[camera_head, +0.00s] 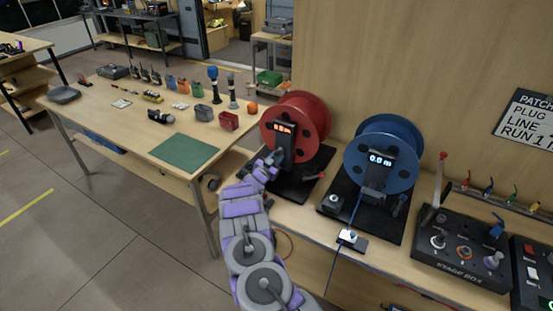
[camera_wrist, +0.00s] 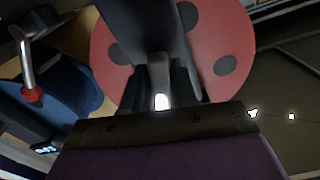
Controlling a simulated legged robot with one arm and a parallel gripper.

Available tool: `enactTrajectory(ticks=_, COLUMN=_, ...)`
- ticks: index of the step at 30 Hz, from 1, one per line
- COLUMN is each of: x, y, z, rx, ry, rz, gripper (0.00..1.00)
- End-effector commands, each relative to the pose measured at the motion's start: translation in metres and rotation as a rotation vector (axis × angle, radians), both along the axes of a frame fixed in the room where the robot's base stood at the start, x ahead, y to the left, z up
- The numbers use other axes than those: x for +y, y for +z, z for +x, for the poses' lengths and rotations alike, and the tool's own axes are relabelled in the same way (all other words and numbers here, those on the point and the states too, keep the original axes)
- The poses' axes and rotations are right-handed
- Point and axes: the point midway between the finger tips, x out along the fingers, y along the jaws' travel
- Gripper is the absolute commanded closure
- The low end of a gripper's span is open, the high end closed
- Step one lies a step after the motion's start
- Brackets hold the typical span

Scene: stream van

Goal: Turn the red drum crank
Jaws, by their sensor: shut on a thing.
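The red drum (camera_head: 303,118) stands on a black base plate on the bench, with a black upright carrying an orange-lit display (camera_head: 283,128) in front; its reading is too small to tell. My gripper (camera_head: 268,164) is at the lower left of this upright. In the wrist view the red drum (camera_wrist: 232,50) fills the top behind the dark upright. There my gripper (camera_wrist: 165,90) is shut on a pale grey metal piece (camera_wrist: 158,72), which looks like the crank's grip. The fingers hide most of the crank, so its angle is unclear.
A red-tipped lever (camera_head: 314,177) stands on the base, right of my gripper. The blue drum (camera_head: 380,155), its display reading 0.0 m, is further right. A stage box (camera_head: 462,250) sits beyond it. A table (camera_head: 130,115) with small gear and a green mat (camera_head: 184,152) is left.

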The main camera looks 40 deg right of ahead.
Motion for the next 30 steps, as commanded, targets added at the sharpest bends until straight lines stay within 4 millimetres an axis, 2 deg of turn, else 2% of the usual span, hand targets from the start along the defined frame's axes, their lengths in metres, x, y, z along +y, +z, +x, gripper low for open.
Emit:
enactTrajectory(ticks=23, x=0.0007, y=-0.0027, z=-0.0003, rx=0.014, ry=0.001, rz=0.000, gripper=1.00)
enactTrajectory(ticks=24, x=0.0008, y=-0.0025, z=-0.0003, rx=0.014, ry=0.001, rz=0.000, gripper=0.71)
enactTrajectory(ticks=29, x=0.0004, y=-0.0011, z=-0.0006, rx=0.011, ry=0.001, rz=-0.001, gripper=0.55)
enactTrajectory(ticks=30, x=0.0004, y=-0.0006, z=-0.0007, rx=0.011, ry=0.000, rz=-0.002, gripper=0.55)
